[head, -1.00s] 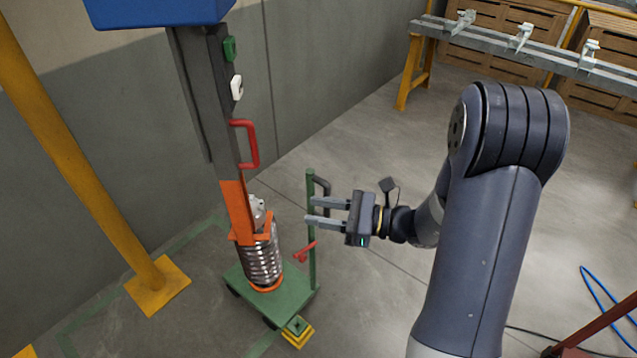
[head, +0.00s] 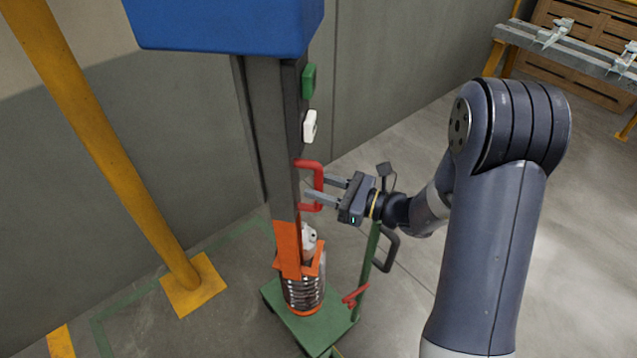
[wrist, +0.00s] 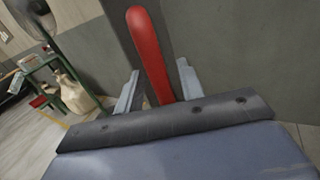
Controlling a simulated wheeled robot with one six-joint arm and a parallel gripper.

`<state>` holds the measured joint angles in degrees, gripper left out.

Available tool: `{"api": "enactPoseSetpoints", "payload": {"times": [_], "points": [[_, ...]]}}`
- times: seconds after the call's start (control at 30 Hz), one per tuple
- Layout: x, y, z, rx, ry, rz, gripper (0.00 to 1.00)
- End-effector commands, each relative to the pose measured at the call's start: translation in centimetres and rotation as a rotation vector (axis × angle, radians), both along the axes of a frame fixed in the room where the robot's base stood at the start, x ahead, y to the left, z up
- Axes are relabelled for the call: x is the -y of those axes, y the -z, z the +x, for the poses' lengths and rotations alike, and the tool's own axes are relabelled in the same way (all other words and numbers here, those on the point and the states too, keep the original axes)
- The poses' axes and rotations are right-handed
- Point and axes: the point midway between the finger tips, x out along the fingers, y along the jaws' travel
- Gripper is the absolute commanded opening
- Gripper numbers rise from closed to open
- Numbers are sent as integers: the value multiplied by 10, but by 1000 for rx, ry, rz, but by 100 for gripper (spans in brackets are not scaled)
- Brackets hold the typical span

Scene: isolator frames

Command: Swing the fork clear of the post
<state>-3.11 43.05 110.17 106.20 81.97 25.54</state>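A dark grey post (head: 272,140) stands under a blue box. An orange fork-like piece (head: 288,248) sits low on it, beside a ribbed metal cylinder (head: 303,290) on a green trolley (head: 300,325). A red handle (head: 318,182) is fixed to the post's right side. My gripper (head: 318,187) is open at this handle. In the wrist view the red handle (wrist: 150,50) stands between the two fingers, with visible gaps on both sides. The nearer finger crosses in front of the handle in the head view. The cylinder's top is partly hidden by the orange piece.
A yellow pole (head: 110,160) stands on the left. A green and a white box (head: 309,126) sit on the post above the handle. The trolley's green upright (head: 369,258) rises below my wrist. A bench (head: 575,45) is at the back right; the floor between is clear.

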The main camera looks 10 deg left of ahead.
Motion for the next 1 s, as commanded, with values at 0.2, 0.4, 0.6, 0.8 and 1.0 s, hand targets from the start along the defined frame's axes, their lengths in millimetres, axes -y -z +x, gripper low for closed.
{"api": "enactPoseSetpoints", "payload": {"times": [0.2, 0.4, 0.6, 0.8, 1.0], "points": [[-9, 0, 2, 0, 0, 0, 37], [-9, 0, 2, 0, 1, 0, 37], [-9, 0, 2, 0, 1, 0, 22], [-8, 0, 2, 0, 1, 0, 6], [-8, 0, 2, 0, 1, 0, 0]]}}
